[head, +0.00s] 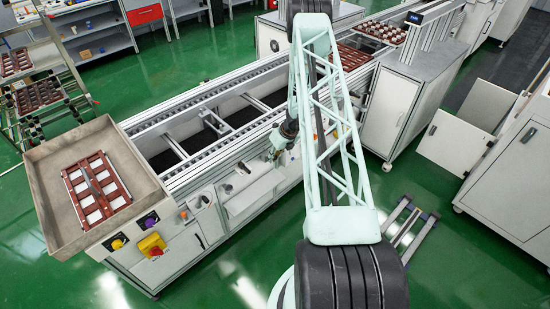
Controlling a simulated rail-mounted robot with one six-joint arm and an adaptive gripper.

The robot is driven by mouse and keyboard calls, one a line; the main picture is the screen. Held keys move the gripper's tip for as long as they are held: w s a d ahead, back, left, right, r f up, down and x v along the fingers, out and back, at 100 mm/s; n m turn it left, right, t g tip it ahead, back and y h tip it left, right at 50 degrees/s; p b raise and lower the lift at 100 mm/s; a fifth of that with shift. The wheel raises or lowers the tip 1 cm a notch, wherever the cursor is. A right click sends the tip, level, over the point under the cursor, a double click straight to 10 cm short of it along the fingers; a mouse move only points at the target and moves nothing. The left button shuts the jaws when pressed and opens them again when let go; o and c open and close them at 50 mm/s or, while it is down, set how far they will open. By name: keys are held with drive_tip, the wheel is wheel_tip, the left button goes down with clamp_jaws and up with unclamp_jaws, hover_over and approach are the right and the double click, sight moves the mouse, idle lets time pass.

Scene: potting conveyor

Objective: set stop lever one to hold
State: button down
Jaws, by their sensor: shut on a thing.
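My gripper (273,154) is small in the head view, at the near side of the conveyor (215,125), just left of my pale green lattice arm. It points down and to the left and is shut on a small part at the conveyor's side rail. That part looks like a stop lever, but the jaws hide most of it. I cannot read a lever number or its setting from here.
A tray box (62,232) holding red-brown carriers stands at the conveyor's left end. Below it are a yellow-and-red switch (152,245) and round knobs. A grey cabinet (393,108) stands right of my arm. Green floor is open in front.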

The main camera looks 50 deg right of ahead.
drive_tip(key=shift+d+r, duration=0.1)
drive_tip(key=shift+d, duration=0.05)
drive_tip(key=c, duration=2.6)
unclamp_jaws()
drive_tip(key=shift+r, duration=0.1)
drive_tip(key=a+v, duration=0.1)
drive_tip(key=v, duration=1)
drive_tip(key=shift+s+d+r, duration=0.2)
drive_tip(key=shift+d+r, duration=0.15)
drive_tip(key=shift+d, duration=0.1)
